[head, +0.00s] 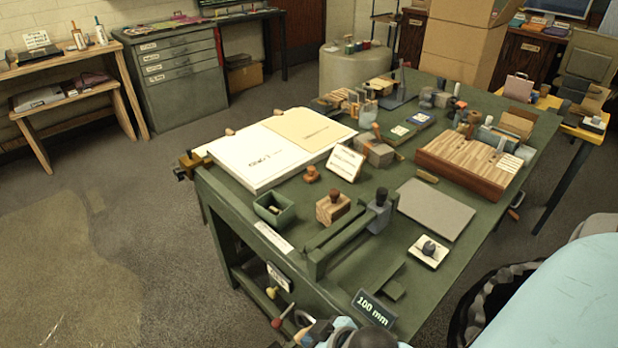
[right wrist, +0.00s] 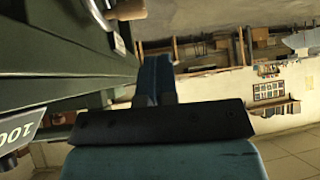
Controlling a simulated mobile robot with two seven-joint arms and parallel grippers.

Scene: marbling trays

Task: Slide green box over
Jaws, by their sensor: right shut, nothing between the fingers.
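The green box (head: 274,209) is a small open-topped box on the near left part of the green workbench (head: 431,268), in the head view. Something small and pale lies inside it. My right gripper (head: 318,328) is at the bottom edge of the head view, by the bench's near edge and well apart from the box. In the right wrist view its dark blue fingers (right wrist: 154,80) are together and empty, beside the green bench side. The box cannot be made out there. My left gripper is not in view.
A wooden block (head: 332,207) and a green clamp-like fixture (head: 335,242) stand right of the box. A large white board (head: 262,162) lies behind it. A 100 mm sign (head: 374,308) is at the near edge. Open floor (head: 150,250) lies left of the bench.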

